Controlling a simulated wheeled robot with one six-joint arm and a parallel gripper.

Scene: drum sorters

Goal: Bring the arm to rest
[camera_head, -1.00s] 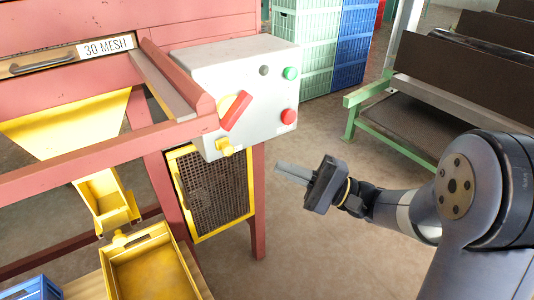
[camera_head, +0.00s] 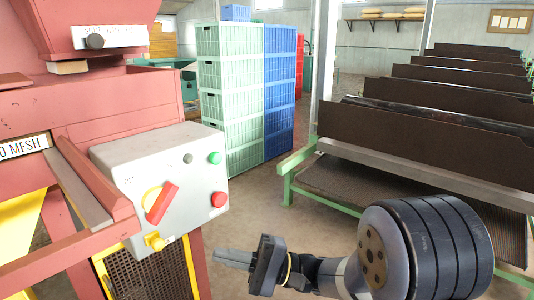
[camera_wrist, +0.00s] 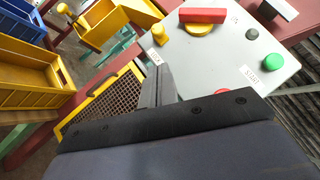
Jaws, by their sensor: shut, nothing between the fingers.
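My gripper (camera_head: 232,258) is at the lower middle of the head view, in front of and to the right of the red drum sorter's grey control box (camera_head: 160,185). It is shut and empty, its fingers pointing left, apart from the box in the picture. The wrist view shows the shut fingers (camera_wrist: 158,85) and the control box (camera_wrist: 218,58) beyond them. The box carries a red handle on a yellow disc (camera_head: 161,203), a green button (camera_head: 214,158), a red button (camera_head: 218,199) and a yellow knob (camera_head: 155,241).
A yellow-framed mesh panel (camera_head: 150,275) sits below the box. Stacked green crates (camera_head: 228,90) and blue crates (camera_head: 279,95) stand behind. Brown sloped tables on a green frame (camera_head: 289,180) fill the right. Yellow bins (camera_wrist: 25,82) show in the wrist view. Some floor is clear between.

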